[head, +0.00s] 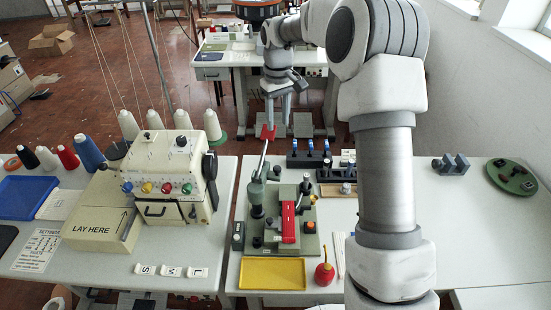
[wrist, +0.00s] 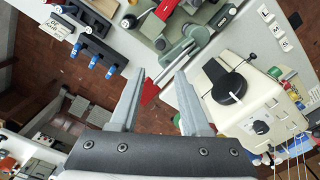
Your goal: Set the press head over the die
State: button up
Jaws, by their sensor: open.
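The press (head: 280,228) is a green-based machine on the near table. A grey lever (head: 263,160) rises from its left side and ends in a red tip (head: 267,132). A red bar (head: 288,222) lies along the right of its base. I cannot tell for sure which part is the press head or the die. My gripper (head: 278,122) is open, pointing down, at the red tip. In the wrist view, the red tip (wrist: 149,93) shows between the finger lines of my gripper (wrist: 160,75); whether it lies between or beyond them is unclear.
A cream machine (head: 170,172) stands left of the press, with thread cones behind it. A rack with blue-topped pieces (head: 308,158) stands at the back right of the press. A yellow tray (head: 272,274) and red oil can (head: 324,272) are in front. The right table is mostly clear.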

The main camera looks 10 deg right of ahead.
aim_at(277, 168)
notch_tip(277, 168, down, 18)
jog(key=shift+w+r+p, duration=0.15)
jog(key=shift+p, duration=0.65)
grip_shut()
dwell(1.1)
